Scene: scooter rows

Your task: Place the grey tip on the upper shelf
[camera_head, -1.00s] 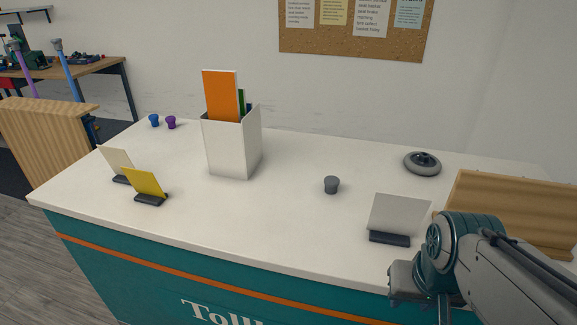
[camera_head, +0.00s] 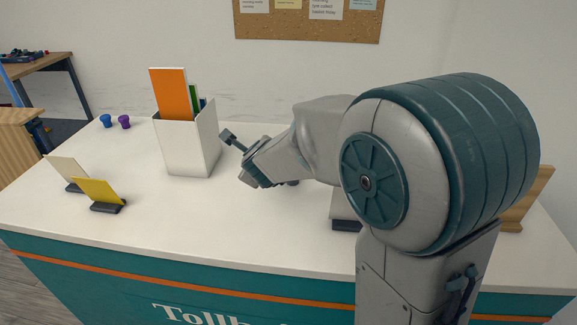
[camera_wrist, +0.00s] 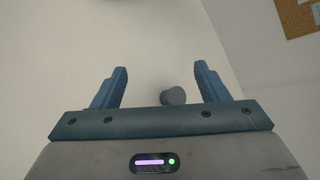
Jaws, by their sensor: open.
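The grey tip (camera_wrist: 173,95) shows in the wrist view between the two blue fingers, nearer the right one, and nothing grips it. My gripper (camera_wrist: 161,70) is open. In the head view my gripper (camera_head: 236,158) is over the white counter, just right of the white holder, with its fingers apart. My arm hides most or all of the grey tip there. I cannot see the upper shelf in the current views.
The white holder (camera_head: 181,148) with an orange card stands close to my gripper. A yellow card stand (camera_head: 98,192) and a cream one (camera_head: 65,172) are at the left. Blue (camera_head: 106,120) and purple (camera_head: 125,121) tips stand at the back left of the counter (camera_head: 150,222).

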